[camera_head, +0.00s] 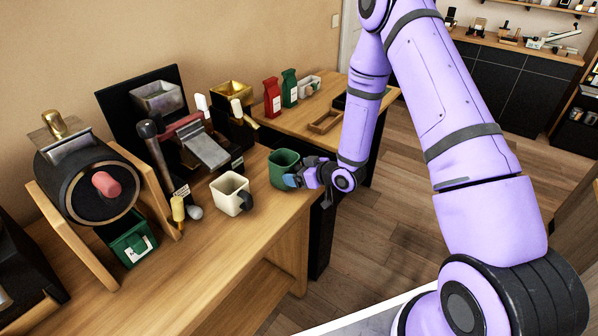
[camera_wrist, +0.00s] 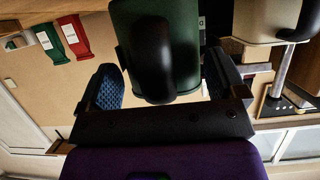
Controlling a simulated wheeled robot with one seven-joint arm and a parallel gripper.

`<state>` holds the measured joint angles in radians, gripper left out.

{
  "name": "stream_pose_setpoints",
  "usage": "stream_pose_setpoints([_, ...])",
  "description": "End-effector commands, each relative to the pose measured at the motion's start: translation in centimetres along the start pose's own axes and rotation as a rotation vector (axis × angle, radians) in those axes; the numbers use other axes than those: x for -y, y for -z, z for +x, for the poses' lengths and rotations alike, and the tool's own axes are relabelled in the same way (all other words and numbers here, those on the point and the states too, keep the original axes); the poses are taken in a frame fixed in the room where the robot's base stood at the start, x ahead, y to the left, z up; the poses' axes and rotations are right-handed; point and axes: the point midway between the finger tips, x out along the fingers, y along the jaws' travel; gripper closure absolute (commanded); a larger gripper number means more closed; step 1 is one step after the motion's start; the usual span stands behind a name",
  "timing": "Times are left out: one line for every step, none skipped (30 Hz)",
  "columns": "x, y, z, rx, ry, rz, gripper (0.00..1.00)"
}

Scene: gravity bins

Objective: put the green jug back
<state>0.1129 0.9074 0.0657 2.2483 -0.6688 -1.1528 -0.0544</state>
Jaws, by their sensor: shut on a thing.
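The green jug (camera_head: 282,166) is upright over the right end of the near wooden counter. My gripper (camera_head: 302,178) is at its right side and shut on it. In the wrist view, which looks upside down, the jug (camera_wrist: 185,45) sits between the two blue-padded fingers (camera_wrist: 165,82), with its dark handle facing the wrist camera. I cannot tell whether the jug's base touches the counter or is just above it.
A cream jug (camera_head: 228,191) with a dark handle stands left of the green jug. A gold-and-white tool and a machine (camera_head: 200,146) are behind it. Red (camera_head: 272,97) and green (camera_head: 290,88) bags and a wooden tray (camera_head: 325,121) are on the farther counter. The near counter's front is clear.

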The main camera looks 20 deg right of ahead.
Motion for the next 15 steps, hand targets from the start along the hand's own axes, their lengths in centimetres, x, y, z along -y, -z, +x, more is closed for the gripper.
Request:
stream_pose_setpoints([-0.01, -0.02, 0.02, 0.000, 0.000, 0.000, 0.51])
stream_pose_setpoints([0.00, -0.05, 0.03, 0.000, 0.000, 0.000, 0.51])
stream_pose_setpoints([0.00, -0.09, 0.05, 0.000, 0.000, 0.000, 0.51])
stream_pose_setpoints([-0.01, -0.12, 0.06, 0.000, 0.000, 0.000, 0.51])
stream_pose_setpoints([-0.01, -0.15, 0.08, 0.000, 0.000, 0.000, 0.51])
stream_pose_setpoints([-0.01, -0.20, 0.10, -0.001, 0.000, 0.000, 0.51])
stream_pose_setpoints([-0.01, -0.23, 0.12, -0.001, 0.000, 0.000, 0.51])
stream_pose_setpoints([-0.01, -0.26, 0.13, -0.001, 0.000, 0.000, 0.51])
stream_pose_setpoints([-0.01, -0.30, 0.15, -0.001, 0.000, 0.000, 0.51])
stream_pose_setpoints([-0.02, -0.34, 0.17, -0.001, 0.000, 0.000, 0.51])
stream_pose_setpoints([-0.02, -0.37, 0.18, -0.001, 0.000, 0.000, 0.51])
stream_pose_setpoints([-0.02, -0.41, 0.20, -0.001, 0.000, 0.000, 0.51])
stream_pose_setpoints([-0.02, -0.45, 0.22, -0.001, 0.000, 0.000, 0.51])
stream_pose_setpoints([-0.02, -0.48, 0.23, -0.001, 0.000, 0.000, 0.51])
stream_pose_setpoints([-0.02, -0.52, 0.25, -0.001, 0.000, 0.000, 0.51])
